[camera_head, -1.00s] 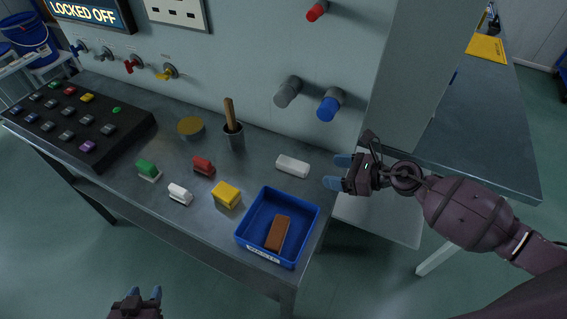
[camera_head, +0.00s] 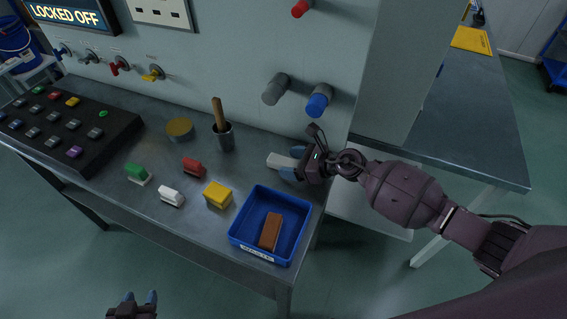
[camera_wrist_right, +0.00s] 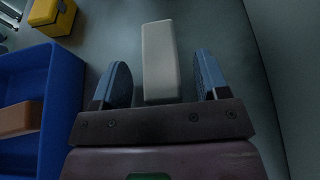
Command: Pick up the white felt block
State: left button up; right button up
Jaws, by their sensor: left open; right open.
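A plain white block (camera_head: 279,161) lies on the grey bench near its right end, behind the blue tray. My right gripper (camera_head: 292,163) is open, with its blue fingers on either side of the block's near end. In the right wrist view the white block (camera_wrist_right: 161,55) lies between the two open fingers, with a gap visible on each side. My left gripper (camera_head: 140,298) is open and empty, low in front of the bench.
The blue tray (camera_head: 236,225) holds a brown block (camera_head: 270,231). Yellow (camera_head: 217,194), red (camera_head: 194,167) and green (camera_head: 138,173) blocks sit to its left. A cup with a wooden handle (camera_head: 224,136) stands behind. Grey and blue knobs (camera_head: 319,101) jut from the panel above.

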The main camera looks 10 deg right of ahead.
jog(key=shift+w+a+f, duration=0.1)
jog(key=shift+a, duration=0.05)
jog(key=shift+c, duration=0.5)
jog(key=c, duration=0.9)
